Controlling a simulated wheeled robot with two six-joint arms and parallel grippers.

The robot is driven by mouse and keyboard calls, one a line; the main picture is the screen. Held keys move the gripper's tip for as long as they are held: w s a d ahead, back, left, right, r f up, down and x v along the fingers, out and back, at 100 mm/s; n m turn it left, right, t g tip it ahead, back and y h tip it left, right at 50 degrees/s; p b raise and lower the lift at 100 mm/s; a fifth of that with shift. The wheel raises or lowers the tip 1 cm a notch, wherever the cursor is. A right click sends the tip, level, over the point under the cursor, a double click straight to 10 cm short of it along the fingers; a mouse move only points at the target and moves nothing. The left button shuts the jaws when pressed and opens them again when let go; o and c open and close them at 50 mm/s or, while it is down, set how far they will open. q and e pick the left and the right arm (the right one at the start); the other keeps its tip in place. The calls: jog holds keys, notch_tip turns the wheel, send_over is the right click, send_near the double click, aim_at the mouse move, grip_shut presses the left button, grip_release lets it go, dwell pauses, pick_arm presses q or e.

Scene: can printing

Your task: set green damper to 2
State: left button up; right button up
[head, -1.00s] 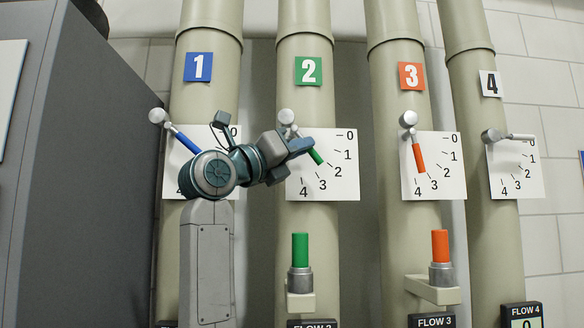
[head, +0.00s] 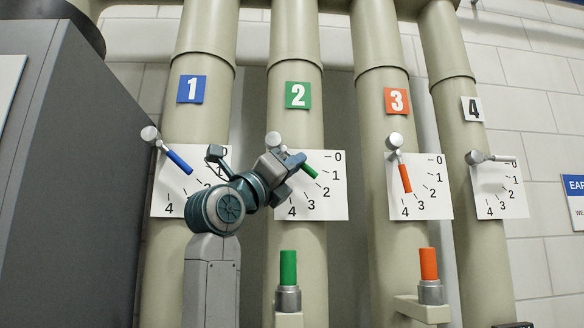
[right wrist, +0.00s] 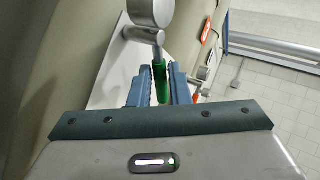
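The green damper handle (head: 309,171) belongs to the pipe marked with the green 2 (head: 298,95). It slants down to the right from its silver pivot, and its tip looks to lie between the 1 and 2 marks of its white dial (head: 335,207); the angled view makes the reading uncertain. My right gripper (head: 292,164) is at this handle and covers its upper part. In the right wrist view, the fingers stand close on both sides of the green handle (right wrist: 161,86) and seem shut on it. My left gripper is not in view.
The blue handle (head: 179,162), orange handle (head: 405,178) and white handle (head: 502,158) are on neighbouring pipes. A green-topped fitting (head: 288,268) and an orange-topped one (head: 428,264) stand below. A grey cabinet (head: 75,180) fills the left side.

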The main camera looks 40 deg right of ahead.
jog(key=o, duration=0.3)
jog(key=b+v, duration=0.4)
jog(key=v, duration=0.6)
jog(key=shift+a+f+b, duration=0.2)
jog(key=shift+a+b, duration=0.15)
jog(key=shift+b, duration=0.05)
